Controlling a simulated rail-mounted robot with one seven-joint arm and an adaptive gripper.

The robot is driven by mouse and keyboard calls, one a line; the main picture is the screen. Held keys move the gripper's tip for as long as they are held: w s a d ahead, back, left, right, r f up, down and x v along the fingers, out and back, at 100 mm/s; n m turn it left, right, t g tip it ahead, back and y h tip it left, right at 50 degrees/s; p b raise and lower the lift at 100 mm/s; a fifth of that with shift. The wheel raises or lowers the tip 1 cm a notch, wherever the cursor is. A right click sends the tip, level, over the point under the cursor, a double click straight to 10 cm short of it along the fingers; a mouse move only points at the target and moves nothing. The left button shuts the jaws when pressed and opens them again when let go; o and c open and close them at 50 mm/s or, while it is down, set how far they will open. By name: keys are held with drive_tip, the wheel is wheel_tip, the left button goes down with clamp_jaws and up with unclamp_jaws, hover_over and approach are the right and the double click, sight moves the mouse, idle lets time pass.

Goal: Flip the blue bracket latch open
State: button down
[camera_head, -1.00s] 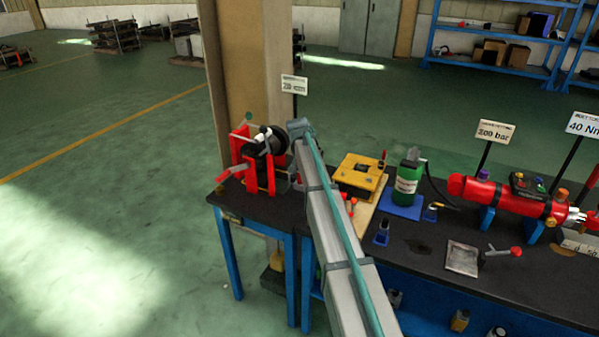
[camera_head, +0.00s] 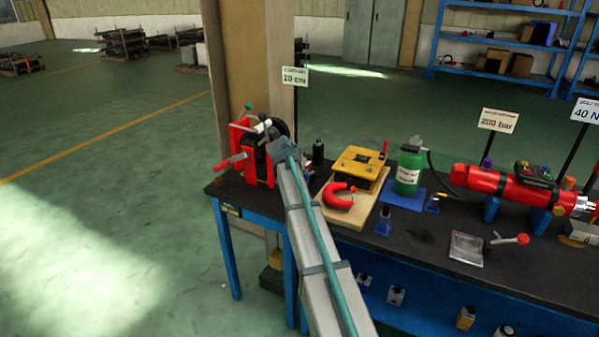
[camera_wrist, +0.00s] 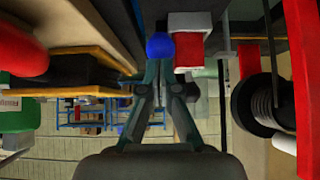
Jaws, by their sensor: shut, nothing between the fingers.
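In the wrist view my gripper (camera_wrist: 160,72) is shut and empty, with its fingertips close to a small round blue piece (camera_wrist: 160,45). I cannot tell whether they touch it. The blue piece sits beside a small red block with a pale face (camera_wrist: 188,42). It may be part of the blue bracket latch, but its shape and position are unclear. To the right is a red winch frame (camera_wrist: 303,75) with a black drum (camera_wrist: 262,105). In the head view the red frame (camera_head: 238,138) stands on the bench's left end. My arm hides the gripper and blue piece there.
A red cylinder (camera_head: 505,186) lies farther right.

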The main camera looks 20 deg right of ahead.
idle(0.4)
drive_tip(key=w+d+r+v, duration=0.1)
drive_tip(key=v, duration=1.1)
drive_tip(key=shift+s+r, duration=0.2)
drive_tip(key=shift+r, duration=0.35)
drive_tip(key=shift+a, duration=0.15)
